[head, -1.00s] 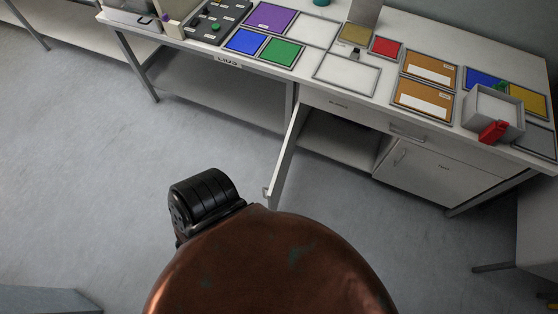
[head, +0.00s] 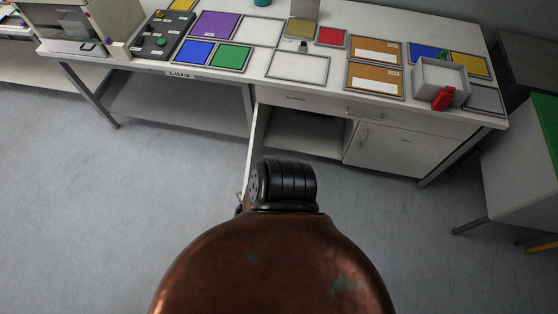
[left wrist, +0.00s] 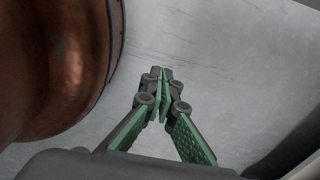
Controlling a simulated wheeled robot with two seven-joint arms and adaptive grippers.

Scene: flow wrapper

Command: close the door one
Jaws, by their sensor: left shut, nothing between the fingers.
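The open cabinet door (head: 257,138) hangs under the bench in the head view, swung out toward me and seen nearly edge-on. Its lower front part is partly hidden behind my copper-coloured arm and its black joint. The dark cabinet opening (head: 305,132) shows to the right of the door. My left gripper (left wrist: 162,75) shows in the left wrist view, its green-padded fingers together at the tips with nothing between them. Only grey floor shows beyond the fingers. I cannot make out the left gripper in the head view, so its distance from the door is unclear. My right gripper is not in view.
A shut cabinet door (head: 400,151) is right of the opening, below a drawer front (head: 330,105). The bench top (head: 340,50) holds coloured mats and a grey box (head: 440,82) with a red thing. Another table (head: 520,165) stands at right. Floor at left is clear.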

